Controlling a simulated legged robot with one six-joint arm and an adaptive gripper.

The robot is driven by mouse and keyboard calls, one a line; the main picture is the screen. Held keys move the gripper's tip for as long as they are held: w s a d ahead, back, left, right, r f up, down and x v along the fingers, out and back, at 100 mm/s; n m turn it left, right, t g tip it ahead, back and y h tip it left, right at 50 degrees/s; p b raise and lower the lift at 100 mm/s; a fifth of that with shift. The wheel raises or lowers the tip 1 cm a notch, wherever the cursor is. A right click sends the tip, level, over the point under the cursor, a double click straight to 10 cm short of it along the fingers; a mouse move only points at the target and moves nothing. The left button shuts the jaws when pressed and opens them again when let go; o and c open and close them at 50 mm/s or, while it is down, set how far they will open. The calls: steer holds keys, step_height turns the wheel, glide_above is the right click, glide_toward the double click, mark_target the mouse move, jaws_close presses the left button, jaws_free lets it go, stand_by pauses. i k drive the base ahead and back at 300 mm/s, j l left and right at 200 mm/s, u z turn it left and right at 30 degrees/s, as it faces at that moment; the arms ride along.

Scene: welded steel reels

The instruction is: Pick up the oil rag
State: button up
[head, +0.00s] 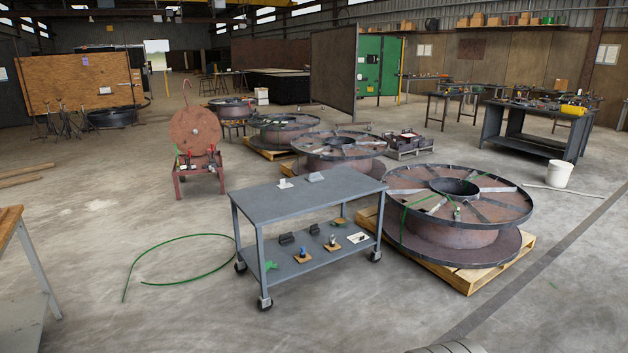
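I cannot single out the oil rag with certainty. A small crumpled green thing (270,265) lies at the left front corner of the lower shelf of the grey wheeled cart (300,200); it may be a cloth, but it is too small to tell. Two small pale items, a white one (285,184) and a light grey one (315,177), lie near the back edge of the cart's top. The lower shelf also bears several small dark blocks and small parts on wooden pads. My gripper is not in view.
A large steel reel (458,200) on a wooden pallet stands close to the cart's right. A green strap (180,282) lies curled on the floor to its left. A wooden-topped bench (12,225) stands at the left edge. The floor in front of the cart is largely clear.

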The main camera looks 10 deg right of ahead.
mark_target(316, 177)
steer(key=i+j+u, duration=0.45)
steer(key=i, duration=0.55)
steer(key=i+l+u, duration=0.1)
steer(key=i+u, duration=0.4)
steer(key=i, duration=0.55)
steer(key=i+l+u, duration=0.1)
steer(key=i+u, duration=0.25)
steer(key=i, duration=1.15)
steer(key=i+z, duration=0.25)
steer(key=i, duration=0.45)
steer(key=i+j+z, duration=0.1)
steer(key=i+z, duration=0.2)
steer(key=i, duration=0.45)
steer(key=i+z, duration=0.25)
steer(key=i, duration=0.45)
steer(key=i+j+z, duration=0.2)
steer(key=i, duration=0.5)
steer(key=i+z, duration=0.25)
steer(key=i, duration=0.5)
steer(key=i+z, duration=0.3)
steer(key=i, duration=0.45)
steer(key=i+z, duration=0.3)
steer(key=z, duration=0.15)
steer(key=i+z, duration=0.45)
steer(key=i+j+z, duration=0.1)
steer(key=i+z, duration=0.15)
steer(key=z, duration=0.2)
